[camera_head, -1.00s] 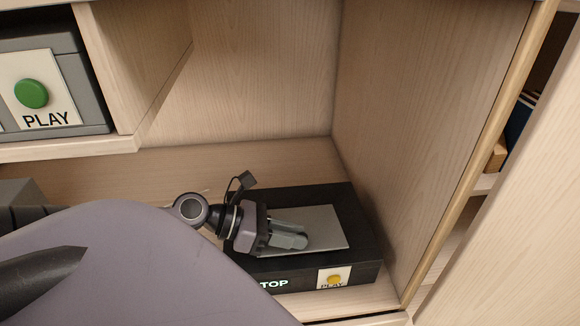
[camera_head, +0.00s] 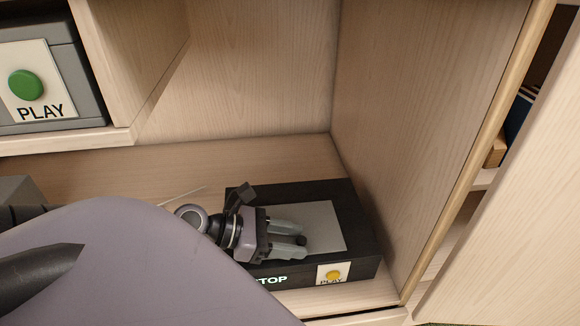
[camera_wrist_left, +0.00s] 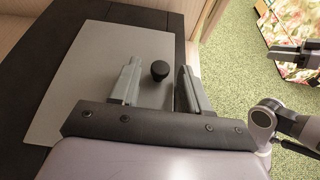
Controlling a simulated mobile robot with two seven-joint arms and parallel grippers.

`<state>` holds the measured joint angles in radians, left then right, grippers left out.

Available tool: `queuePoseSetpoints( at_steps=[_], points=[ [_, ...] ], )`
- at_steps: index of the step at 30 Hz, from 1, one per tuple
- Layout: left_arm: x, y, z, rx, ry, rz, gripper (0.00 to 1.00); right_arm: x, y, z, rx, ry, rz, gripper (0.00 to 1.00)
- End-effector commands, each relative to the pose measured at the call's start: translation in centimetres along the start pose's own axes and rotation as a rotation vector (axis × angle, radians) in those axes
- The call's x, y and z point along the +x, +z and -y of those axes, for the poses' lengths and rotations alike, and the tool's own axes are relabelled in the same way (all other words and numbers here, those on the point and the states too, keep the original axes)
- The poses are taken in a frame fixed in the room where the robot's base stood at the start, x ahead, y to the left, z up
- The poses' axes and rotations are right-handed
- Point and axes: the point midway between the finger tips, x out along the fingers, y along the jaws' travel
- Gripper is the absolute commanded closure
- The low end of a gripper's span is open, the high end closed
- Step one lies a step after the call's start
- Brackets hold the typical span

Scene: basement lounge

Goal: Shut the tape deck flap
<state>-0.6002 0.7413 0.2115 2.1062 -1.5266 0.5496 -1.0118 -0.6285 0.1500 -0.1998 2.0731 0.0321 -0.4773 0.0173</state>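The tape deck (camera_head: 362,268) is a low black box on the lower shelf, with STOP and a yellow PLAY button on its front. Its grey flap (camera_head: 326,222) looks about flat on top; a small gap cannot be judged. My left gripper (camera_head: 302,236) is over the flap, hiding its left part. In the left wrist view the left gripper (camera_wrist_left: 158,68) is open, its two fingers apart on either side of a black knob (camera_wrist_left: 160,71) on the flap (camera_wrist_left: 85,80). Contact with the knob cannot be told. My right gripper (camera_wrist_left: 288,52) shows only partly at the right edge.
A grey unit with a green PLAY button (camera_head: 26,85) sits in the upper left compartment. A wooden side panel (camera_head: 425,110) stands close to the deck's right. My left arm covers the lower left. Green carpet (camera_wrist_left: 235,70) lies beyond the shelf edge.

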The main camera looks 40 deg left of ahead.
Motion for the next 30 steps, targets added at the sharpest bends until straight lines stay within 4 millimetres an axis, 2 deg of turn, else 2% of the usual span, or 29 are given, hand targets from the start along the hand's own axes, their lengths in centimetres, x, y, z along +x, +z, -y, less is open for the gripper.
queuePoseSetpoints(
  at_steps=[11, 24, 30],
  points=[
    [-0.6, -0.1, 0.1, -0.004, -0.001, -0.002, 0.52, -0.1, 0.2, -0.1, -0.004, 0.000, 0.004, 0.57],
    [-5.7, 0.0, 0.1, -0.004, 0.000, -0.002, 0.52, -0.3, 0.1, -0.4, 0.000, 0.007, 0.006, 0.57],
    [-7.0, 0.0, 0.1, -0.002, -0.001, -0.001, 0.52, -0.2, 0.3, -0.5, 0.002, 0.009, 0.010, 0.57]
  ],
)
